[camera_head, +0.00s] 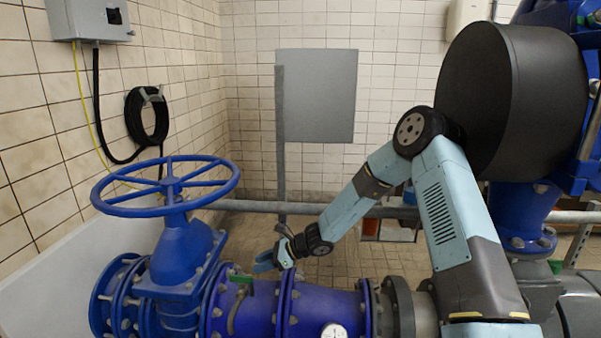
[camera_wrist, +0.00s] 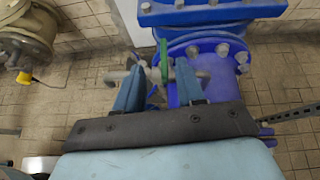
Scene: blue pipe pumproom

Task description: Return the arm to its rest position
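My arm, light blue and dark grey, reaches left from the right side of the head view, bent at the elbow. My gripper (camera_head: 268,262) is at its lower end, above and behind the blue pipe (camera_head: 255,310). In the wrist view my gripper (camera_wrist: 158,72) shows two blue fingers spread apart, with nothing seen held. A small valve with a green lever (camera_head: 240,279) sits on the pipe, left of the gripper in the head view. In the wrist view the green lever (camera_wrist: 164,62) appears between the fingertips; whether it touches them I cannot tell.
A large blue handwheel (camera_head: 168,186) stands on a valve at the left. A white-faced gauge (camera_head: 334,331) sits on the pipe. A large black cylinder (camera_head: 510,95) is close to my arm's elbow. A grey horizontal pipe (camera_head: 260,206) runs behind. Tiled floor is open beyond.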

